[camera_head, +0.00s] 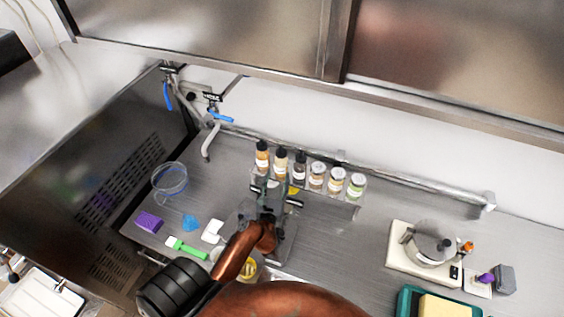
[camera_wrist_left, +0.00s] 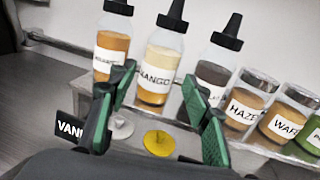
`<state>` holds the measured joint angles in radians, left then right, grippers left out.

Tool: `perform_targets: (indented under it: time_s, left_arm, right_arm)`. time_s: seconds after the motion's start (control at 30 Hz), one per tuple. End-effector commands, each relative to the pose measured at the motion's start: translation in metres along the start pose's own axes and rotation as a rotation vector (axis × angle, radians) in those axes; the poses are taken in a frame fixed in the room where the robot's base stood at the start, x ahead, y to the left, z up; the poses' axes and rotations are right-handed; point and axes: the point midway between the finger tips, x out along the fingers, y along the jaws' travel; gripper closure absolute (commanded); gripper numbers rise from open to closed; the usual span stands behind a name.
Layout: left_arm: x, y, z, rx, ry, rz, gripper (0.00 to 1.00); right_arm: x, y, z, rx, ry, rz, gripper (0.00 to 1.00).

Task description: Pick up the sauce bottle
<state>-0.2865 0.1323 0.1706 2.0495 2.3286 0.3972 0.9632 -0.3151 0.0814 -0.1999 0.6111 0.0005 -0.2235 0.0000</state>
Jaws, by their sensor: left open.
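Several sauce bottles with black pointed nozzle caps stand in a row along the back of the counter. My left gripper (camera_head: 271,190) is in front of the row. In the left wrist view, its green-padded fingers (camera_wrist_left: 158,76) are spread apart, with the mango bottle beyond and between them. No bottle is held. My right gripper is not seen.
Lidded jars (camera_head: 337,180) continue the row to the right. A blue-rimmed clear bowl (camera_head: 169,181), purple block (camera_head: 149,222) and green-handled tool (camera_head: 187,248) lie left. A scale with a metal pot (camera_head: 433,246) stands right. A wall rail runs behind the bottles.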

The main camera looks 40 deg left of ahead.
Motion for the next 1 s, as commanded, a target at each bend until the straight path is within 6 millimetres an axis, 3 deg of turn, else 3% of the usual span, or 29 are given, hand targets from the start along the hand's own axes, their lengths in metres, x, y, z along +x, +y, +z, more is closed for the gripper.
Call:
perform_targets:
  time_s: [0.37,0.57,0.83,1.0]
  left_arm:
    - [0.038,-0.002,0.004,-0.002,0.000,0.000,0.55]
    - [0.061,-0.002,0.003,0.000,-0.001,-0.001,0.55]
    - [0.064,-0.001,0.001,0.000,0.001,-0.001,0.55]
    - [0.064,-0.002,0.001,0.000,0.001,-0.001,0.66]
  right_arm:
    - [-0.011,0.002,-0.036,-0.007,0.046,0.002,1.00]
    - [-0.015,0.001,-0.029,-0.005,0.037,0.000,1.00]
    - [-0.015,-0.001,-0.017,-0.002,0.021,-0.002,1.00]
    - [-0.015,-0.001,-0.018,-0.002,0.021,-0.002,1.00]
